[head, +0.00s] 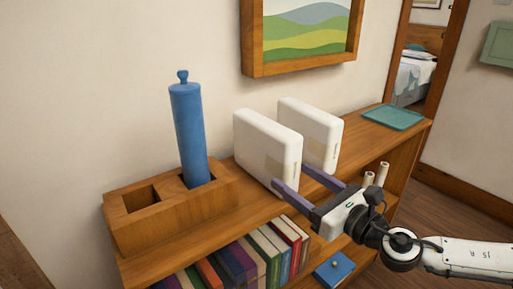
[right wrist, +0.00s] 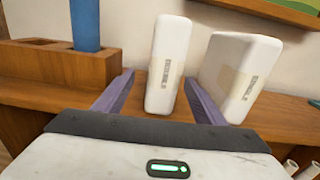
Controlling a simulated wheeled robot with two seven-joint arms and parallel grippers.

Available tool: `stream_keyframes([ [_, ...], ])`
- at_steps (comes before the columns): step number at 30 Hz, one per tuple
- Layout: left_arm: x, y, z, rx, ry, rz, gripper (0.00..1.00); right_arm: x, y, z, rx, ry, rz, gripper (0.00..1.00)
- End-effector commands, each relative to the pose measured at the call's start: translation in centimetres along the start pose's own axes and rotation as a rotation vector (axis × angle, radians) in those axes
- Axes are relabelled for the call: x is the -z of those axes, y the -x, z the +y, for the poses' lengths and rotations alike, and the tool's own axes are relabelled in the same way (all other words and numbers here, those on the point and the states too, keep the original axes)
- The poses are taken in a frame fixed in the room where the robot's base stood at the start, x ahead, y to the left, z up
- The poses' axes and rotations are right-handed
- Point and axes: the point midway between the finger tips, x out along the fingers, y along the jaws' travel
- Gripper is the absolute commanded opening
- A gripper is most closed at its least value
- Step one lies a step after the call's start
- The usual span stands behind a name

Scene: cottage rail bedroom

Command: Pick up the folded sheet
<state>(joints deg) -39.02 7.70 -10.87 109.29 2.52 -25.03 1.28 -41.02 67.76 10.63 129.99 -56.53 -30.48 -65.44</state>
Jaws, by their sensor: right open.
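Two white upright slabs with rounded edges and beige labelled bands, which look like folded sheets, stand on the wooden shelf top. The left folded sheet (head: 262,143) also shows in the right wrist view (right wrist: 166,62); the right folded sheet (head: 310,130) shows there too (right wrist: 238,75). My right gripper (head: 290,178) is open and empty, its purple fingers pointing at the sheets. In the right wrist view the left sheet appears between the fingertips (right wrist: 160,86); I cannot tell whether the fingers reach around it. My left gripper is not in view.
A wooden block (head: 160,224) with two square wells holds a blue cylinder (head: 188,130) on the left. A teal tray (head: 392,117) lies at the shelf's right end. Books (head: 262,252) and a blue box (head: 333,270) sit below. Two pale pegs (head: 376,174) stand beside my right gripper.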

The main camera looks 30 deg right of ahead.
Motion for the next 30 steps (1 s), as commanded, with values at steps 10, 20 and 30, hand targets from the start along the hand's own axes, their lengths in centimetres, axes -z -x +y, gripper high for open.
stream_keyframes([
  [10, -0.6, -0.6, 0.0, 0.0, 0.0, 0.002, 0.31, 0.1, -2.4, -0.1, 0.003, -0.007, -0.001, 0.64],
  [20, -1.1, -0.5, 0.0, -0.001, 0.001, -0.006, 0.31, 0.1, -4.7, -0.3, 0.008, -0.012, 0.002, 0.64],
  [30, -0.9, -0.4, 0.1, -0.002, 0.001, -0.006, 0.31, -0.1, -5.8, -0.4, 0.007, -0.014, 0.003, 0.64],
])
